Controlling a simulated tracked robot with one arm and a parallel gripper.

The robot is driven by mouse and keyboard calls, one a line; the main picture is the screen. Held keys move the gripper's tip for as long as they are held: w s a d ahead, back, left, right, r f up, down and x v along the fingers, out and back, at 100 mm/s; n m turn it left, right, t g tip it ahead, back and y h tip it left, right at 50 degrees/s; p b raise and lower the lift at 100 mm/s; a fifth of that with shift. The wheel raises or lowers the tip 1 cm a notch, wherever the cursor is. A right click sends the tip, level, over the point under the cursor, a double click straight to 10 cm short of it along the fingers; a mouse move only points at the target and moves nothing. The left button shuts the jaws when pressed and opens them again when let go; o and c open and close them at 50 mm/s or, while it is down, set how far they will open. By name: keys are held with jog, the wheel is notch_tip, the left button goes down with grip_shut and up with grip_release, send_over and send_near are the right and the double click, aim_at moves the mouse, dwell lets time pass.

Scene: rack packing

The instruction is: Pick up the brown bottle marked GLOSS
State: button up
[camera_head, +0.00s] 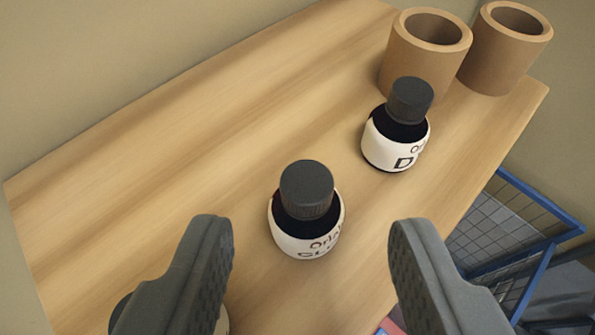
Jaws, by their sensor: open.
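A small dark bottle (306,222) with a ribbed dark cap and a cream label stands upright on the wooden shelf (170,150), near the middle of the view. Its label is turned partly away; I read "Orl..." and below it what looks like "GL...". My gripper (312,240) is open, one finger to the left and one to the right of this bottle in the picture. Neither finger appears to touch it. A similar bottle (395,146) stands behind it to the right, with a large "D" on its label.
Two brown cylindrical pots (425,58) (506,45) stand at the far right end of the shelf. Another dark, pale-labelled object is mostly hidden behind my left finger. A blue wire-mesh basket (505,225) is below the shelf's right edge. The shelf's left part is clear.

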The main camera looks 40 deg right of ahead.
aim_at(306, 176)
jog(key=p+x, duration=0.1)
jog(key=x, duration=0.2)
jog(key=shift+w, duration=0.2)
grip_shut()
jog(key=shift+r, duration=0.15)
